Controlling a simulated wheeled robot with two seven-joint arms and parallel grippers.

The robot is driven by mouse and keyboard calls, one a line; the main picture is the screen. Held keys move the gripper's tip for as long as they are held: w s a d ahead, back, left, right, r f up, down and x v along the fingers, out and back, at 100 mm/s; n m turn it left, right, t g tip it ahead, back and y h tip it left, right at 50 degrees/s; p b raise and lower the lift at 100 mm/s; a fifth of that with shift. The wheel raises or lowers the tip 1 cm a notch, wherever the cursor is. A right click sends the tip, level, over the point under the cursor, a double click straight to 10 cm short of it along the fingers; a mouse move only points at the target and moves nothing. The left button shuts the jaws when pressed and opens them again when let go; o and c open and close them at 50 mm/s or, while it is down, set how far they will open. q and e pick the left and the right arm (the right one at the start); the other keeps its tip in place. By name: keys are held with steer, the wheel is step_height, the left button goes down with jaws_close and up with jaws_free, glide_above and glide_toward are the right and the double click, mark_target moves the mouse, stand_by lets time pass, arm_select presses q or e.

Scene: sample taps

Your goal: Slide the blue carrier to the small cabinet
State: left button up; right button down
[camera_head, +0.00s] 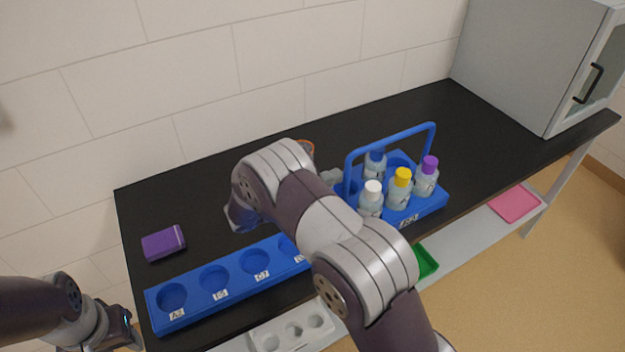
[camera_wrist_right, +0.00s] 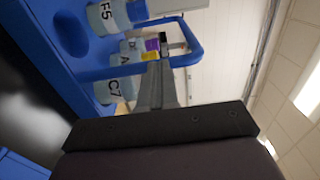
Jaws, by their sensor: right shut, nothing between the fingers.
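The blue carrier (camera_head: 436,198) stands upright on the black bench, right of centre, with an arched handle. It holds several bottles with blue, white, yellow and purple caps. The small grey cabinet (camera_head: 530,60) stands at the bench's right end, apart from the carrier. My right gripper (camera_head: 334,179), partly hidden by its arm, is at the carrier's left end. In the right wrist view its fingers (camera_wrist_right: 157,85) are shut and empty, close to the carrier's blue handle (camera_wrist_right: 120,70); I cannot tell whether they touch. My left gripper (camera_head: 125,325) is at the lower left; its jaw opening is unclear.
A long blue rack (camera_head: 235,300) with labelled round holes lies at the bench's front left. A purple box (camera_head: 163,243) lies behind it. An orange-rimmed thing (camera_head: 307,148) is partly hidden behind my right arm. The bench (camera_head: 485,125) is clear between carrier and cabinet.

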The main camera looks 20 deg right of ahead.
steer(key=shift+d, duration=0.3)
